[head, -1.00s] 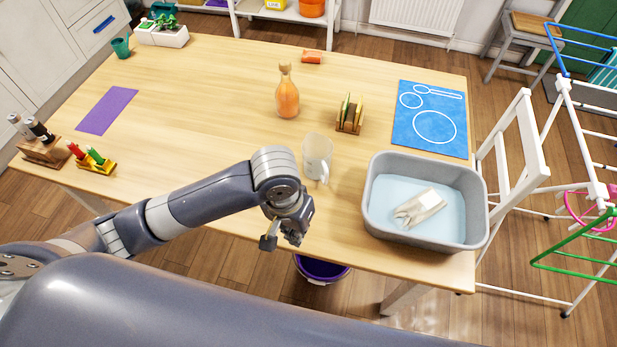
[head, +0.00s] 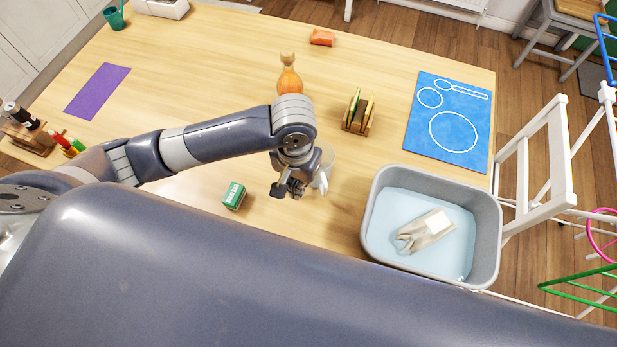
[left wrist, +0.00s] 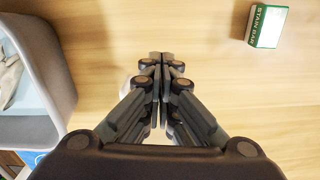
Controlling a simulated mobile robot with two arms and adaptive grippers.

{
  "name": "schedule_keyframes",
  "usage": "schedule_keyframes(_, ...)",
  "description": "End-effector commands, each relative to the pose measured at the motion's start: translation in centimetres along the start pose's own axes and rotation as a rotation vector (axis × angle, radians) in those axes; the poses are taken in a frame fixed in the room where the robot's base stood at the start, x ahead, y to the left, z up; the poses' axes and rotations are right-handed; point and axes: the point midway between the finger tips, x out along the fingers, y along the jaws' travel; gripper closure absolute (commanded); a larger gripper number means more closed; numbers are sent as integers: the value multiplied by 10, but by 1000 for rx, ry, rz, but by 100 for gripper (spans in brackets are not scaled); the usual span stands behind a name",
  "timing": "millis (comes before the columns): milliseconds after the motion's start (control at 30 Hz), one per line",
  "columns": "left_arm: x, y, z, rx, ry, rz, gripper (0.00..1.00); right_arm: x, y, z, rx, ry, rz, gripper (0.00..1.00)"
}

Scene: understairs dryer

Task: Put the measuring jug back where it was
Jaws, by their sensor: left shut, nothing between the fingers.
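The measuring jug (head: 327,167) is clear and stands on the wooden table (head: 225,80), partly hidden behind my left gripper in the head view. My left gripper (head: 287,190) is shut and empty, at the near left side of the jug in the picture. In the left wrist view its closed fingers (left wrist: 160,62) point at the table, and a small pale patch beside them may be part of the jug. Whether the gripper touches the jug I cannot tell. My right gripper is in neither view.
A grey basin (head: 374,215) with water and a pale cloth (head: 425,231) stands right of the jug. A blue mat (head: 420,140) with white outlines lies behind it. A green box (head: 233,196), an orange bottle (head: 289,82) and a wooden rack (head: 358,111) stand nearby.

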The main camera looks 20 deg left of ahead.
Motion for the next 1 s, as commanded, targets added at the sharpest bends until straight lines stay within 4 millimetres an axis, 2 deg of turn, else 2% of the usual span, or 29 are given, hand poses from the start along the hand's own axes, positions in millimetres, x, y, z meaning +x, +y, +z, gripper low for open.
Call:
schedule_keyframes(267,55,-1,1,-2,-4,-3,100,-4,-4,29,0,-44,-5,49)
schedule_keyframes(433,91,0,1,-1,-4,-2,100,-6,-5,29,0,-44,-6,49)
schedule_keyframes(500,88,0,-13,-1,5,-2,100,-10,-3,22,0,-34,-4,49)
schedule_keyframes(700,90,0,-33,0,2,-1,100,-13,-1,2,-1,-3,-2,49)
schedule_keyframes(1000,90,0,-40,1,1,-1,100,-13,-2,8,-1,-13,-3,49)
